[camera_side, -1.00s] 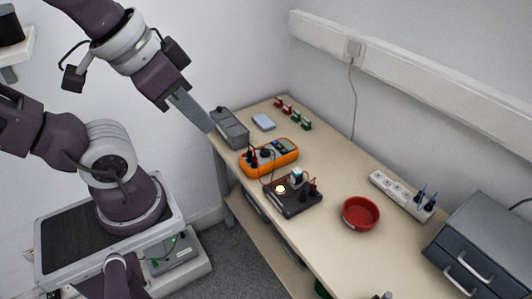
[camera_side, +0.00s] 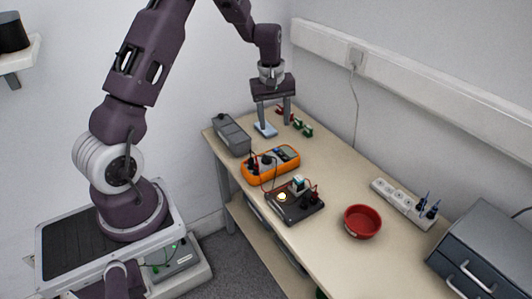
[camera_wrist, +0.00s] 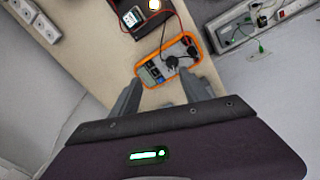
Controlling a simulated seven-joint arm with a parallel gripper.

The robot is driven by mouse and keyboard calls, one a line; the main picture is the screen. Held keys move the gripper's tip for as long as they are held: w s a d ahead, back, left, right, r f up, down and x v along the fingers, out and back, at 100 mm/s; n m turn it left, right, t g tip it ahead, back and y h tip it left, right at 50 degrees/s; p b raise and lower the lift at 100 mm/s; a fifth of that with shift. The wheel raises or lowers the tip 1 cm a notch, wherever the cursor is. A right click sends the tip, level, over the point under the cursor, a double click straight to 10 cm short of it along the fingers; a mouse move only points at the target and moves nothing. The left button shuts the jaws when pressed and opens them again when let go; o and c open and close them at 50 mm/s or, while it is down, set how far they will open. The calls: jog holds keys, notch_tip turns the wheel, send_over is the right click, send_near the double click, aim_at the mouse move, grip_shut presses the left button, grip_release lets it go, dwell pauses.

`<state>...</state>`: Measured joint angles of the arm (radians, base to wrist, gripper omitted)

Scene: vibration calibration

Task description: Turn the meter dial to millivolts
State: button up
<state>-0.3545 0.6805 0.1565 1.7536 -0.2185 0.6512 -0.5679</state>
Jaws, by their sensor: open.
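The orange meter (camera_side: 284,166) lies on the bench in the side view, with dark leads plugged into it. In the wrist view the meter (camera_wrist: 143,78) lies just beyond my fingertips. Its dark round dial (camera_side: 267,160) shows on its face; the dial setting is too small to read. My gripper (camera_side: 275,122) is open and empty, pointing down above the bench behind the meter, near the pale blue pad (camera_side: 262,131). In the wrist view my gripper (camera_wrist: 162,92) has its two fingers apart, with bare bench between them, and touches nothing.
A black box (camera_side: 295,206) with a lit lamp stands in front of the meter, joined by leads. A grey case (camera_side: 231,136) stands to the meter's left. Red and green clips (camera_side: 302,127) lie behind. A red bowl (camera_side: 362,222) and white power strip (camera_side: 400,197) are at right.

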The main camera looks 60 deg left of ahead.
jog(key=n+g, duration=0.1)
jog(key=n, duration=0.1)
send_over(266, 155)
notch_tip(266, 155, down, 9)
jog(key=shift+a+f, duration=0.1)
jog(key=shift+a, duration=0.05)
notch_tip(266, 155, down, 6)
jog(key=shift+f, duration=0.25)
grip_shut()
